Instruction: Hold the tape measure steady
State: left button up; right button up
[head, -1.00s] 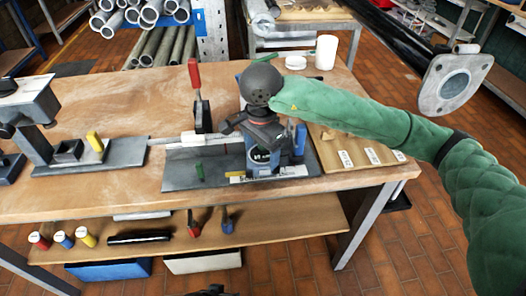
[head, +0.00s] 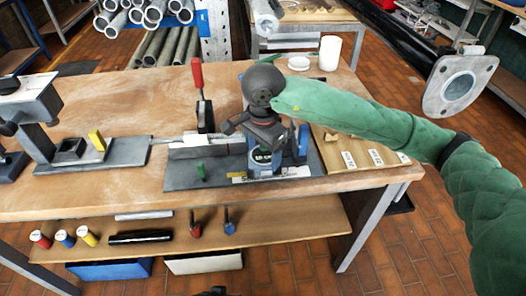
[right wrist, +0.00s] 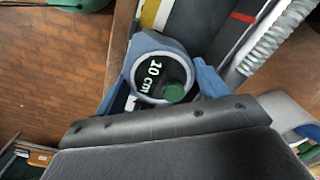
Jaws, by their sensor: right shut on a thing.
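My left gripper is not in view.
A grey stand (head: 38,110) is farther left. A white cup (head: 329,53) is behind. A wooden board (head: 335,142) with white labels lies right.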

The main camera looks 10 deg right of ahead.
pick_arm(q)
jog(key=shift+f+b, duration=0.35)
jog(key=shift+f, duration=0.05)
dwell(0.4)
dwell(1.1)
